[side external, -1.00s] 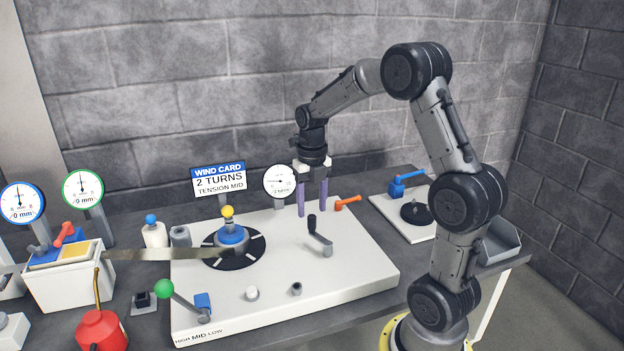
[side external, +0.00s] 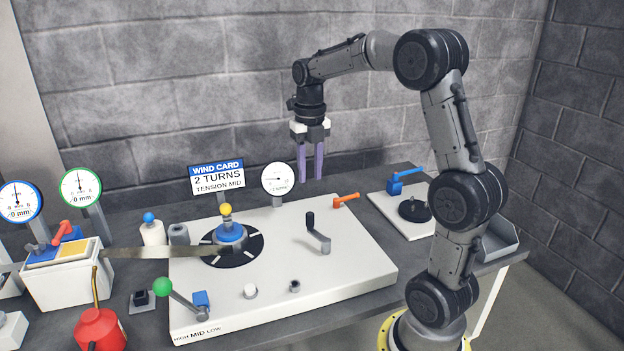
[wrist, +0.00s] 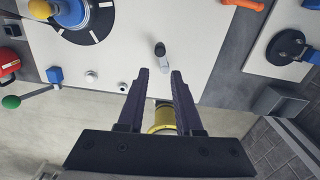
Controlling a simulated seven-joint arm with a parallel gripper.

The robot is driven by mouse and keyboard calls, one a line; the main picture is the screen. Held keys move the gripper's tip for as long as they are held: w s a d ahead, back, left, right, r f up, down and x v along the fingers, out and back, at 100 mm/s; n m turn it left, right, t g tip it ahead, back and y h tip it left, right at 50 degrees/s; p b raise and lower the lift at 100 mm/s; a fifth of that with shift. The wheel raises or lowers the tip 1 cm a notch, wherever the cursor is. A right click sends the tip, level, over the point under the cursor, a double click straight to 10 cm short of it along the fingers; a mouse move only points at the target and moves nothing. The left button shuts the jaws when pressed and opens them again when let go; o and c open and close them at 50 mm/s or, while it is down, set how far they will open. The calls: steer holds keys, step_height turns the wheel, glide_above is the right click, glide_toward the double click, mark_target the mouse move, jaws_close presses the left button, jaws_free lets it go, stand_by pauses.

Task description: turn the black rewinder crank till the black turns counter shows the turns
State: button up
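The black rewinder crank (side external: 318,239) stands on the white rewinder plate (side external: 355,255); its black knob is upright on a grey arm. In the wrist view the crank (wrist: 161,52) shows just beyond my fingertips. The black-rimmed round turns counter (side external: 278,179) stands at the plate's back edge; its small reading is too fine to read surely. The wind card (side external: 217,179) reads 2 TURNS, TENSION MID. My gripper (side external: 311,179) is above the plate's back part, higher than the crank knob and apart from it. Its purple fingers are parted with nothing between them, also in the wrist view (wrist: 161,73).
A blue hub with yellow knob (side external: 229,232) holds the strip on the left. A green-knobbed tension lever (side external: 175,293) is near the plate's front, by HIGH MID LOW. An orange lever (side external: 346,200) is right of my gripper. A blue-handled unit (side external: 401,184) stands farther right.

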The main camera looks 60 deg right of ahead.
steer(key=m, duration=0.2)
steer(key=shift+a+m, duration=0.1)
steer(key=shift+m, duration=0.3)
jaws_close()
steer(key=s+d+f+n+y, duration=0.15)
steer(key=d+n, duration=0.45)
steer(key=n, duration=0.8)
steer(key=d+f+n+y, duration=0.25)
steer(key=d+n, duration=0.25)
steer(key=n, duration=0.8)
steer(key=shift+t, duration=0.3)
steer(key=x, duration=0.8)
steer(key=shift+a, duration=0.3)
steer(key=a, duration=0.3)
steer(key=shift+w+f, duration=0.15)
steer(key=shift+w, duration=0.15)
steer(key=shift+w+a, duration=0.1)
steer(key=shift+a, duration=0.4)
